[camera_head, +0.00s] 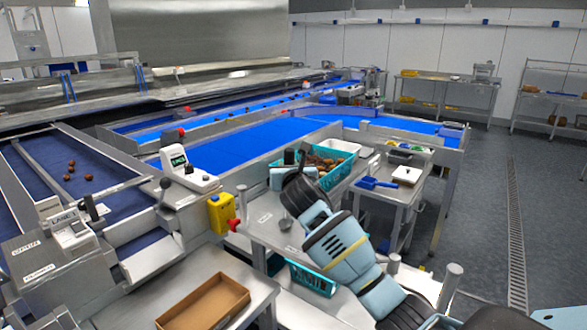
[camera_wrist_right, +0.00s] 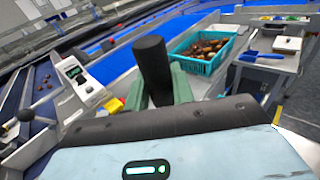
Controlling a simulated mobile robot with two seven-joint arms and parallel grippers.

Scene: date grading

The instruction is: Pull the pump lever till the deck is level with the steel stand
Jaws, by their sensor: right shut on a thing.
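My right gripper (camera_wrist_right: 158,85) is shut on a black cylindrical grip, seemingly the pump lever (camera_wrist_right: 152,66), which stands up between the green fingers in the right wrist view. In the head view my right gripper (camera_head: 287,174) is over a grey metal deck (camera_head: 262,218), and my arm hides most of the lever. The deck seems to sit lower than the steel stand (camera_head: 391,190) just beyond it, but the exact height gap cannot be told. My left gripper is not in view.
A turquoise crate of dates (camera_head: 346,170) stands behind my gripper. A blue scoop (camera_head: 376,183) and a white board (camera_head: 407,174) lie on the stand. A yellow box (camera_head: 221,213) is left of the deck. A cardboard tray (camera_head: 205,305) is in front. Open floor lies right.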

